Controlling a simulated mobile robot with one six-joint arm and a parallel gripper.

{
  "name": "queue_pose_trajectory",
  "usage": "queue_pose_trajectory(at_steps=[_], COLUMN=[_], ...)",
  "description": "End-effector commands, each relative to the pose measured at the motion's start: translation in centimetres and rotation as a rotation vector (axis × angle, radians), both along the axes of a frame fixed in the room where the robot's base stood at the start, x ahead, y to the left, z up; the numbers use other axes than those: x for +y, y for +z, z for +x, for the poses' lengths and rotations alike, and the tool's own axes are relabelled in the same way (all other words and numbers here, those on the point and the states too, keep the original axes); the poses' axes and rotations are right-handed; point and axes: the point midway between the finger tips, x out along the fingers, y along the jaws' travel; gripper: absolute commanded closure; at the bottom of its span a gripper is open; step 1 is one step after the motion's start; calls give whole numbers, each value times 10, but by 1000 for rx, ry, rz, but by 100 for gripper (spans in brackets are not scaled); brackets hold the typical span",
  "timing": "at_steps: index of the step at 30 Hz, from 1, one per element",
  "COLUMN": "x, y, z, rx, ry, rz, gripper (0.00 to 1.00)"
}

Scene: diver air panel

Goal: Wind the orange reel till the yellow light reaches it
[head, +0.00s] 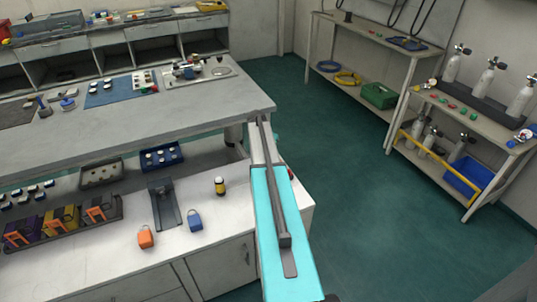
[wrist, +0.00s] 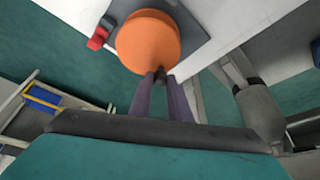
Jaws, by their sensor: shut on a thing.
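The orange reel (wrist: 148,42) shows as a round disc at the top of the wrist view, close in front of my gripper. My gripper (wrist: 161,80) has its two dark fingers near together at the disc's lower edge, shut on a small dark part there that looks like the reel's knob. The fingers hide most of that part. In the head view my cyan arm covers the area, and neither the reel nor the gripper shows. I cannot make out a yellow light for certain in either view.
A red object (wrist: 98,38) sits left of the reel. The workbench (head: 200,103) and lower white counter (head: 180,260) stand left of my arm. The counter holds a yellow-black cylinder (head: 219,186), an orange lock (head: 146,238) and a blue lock (head: 195,221). Green floor (head: 350,190) is clear at right.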

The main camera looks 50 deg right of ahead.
Motion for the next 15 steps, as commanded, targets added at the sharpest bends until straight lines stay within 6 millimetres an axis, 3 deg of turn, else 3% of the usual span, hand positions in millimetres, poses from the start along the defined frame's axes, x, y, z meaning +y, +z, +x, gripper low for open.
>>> queue_pose_trajectory(at_steps=[15], x=[-13], y=[-3], z=[-10], rx=[7], ry=[-448], rz=[0], gripper=[100])
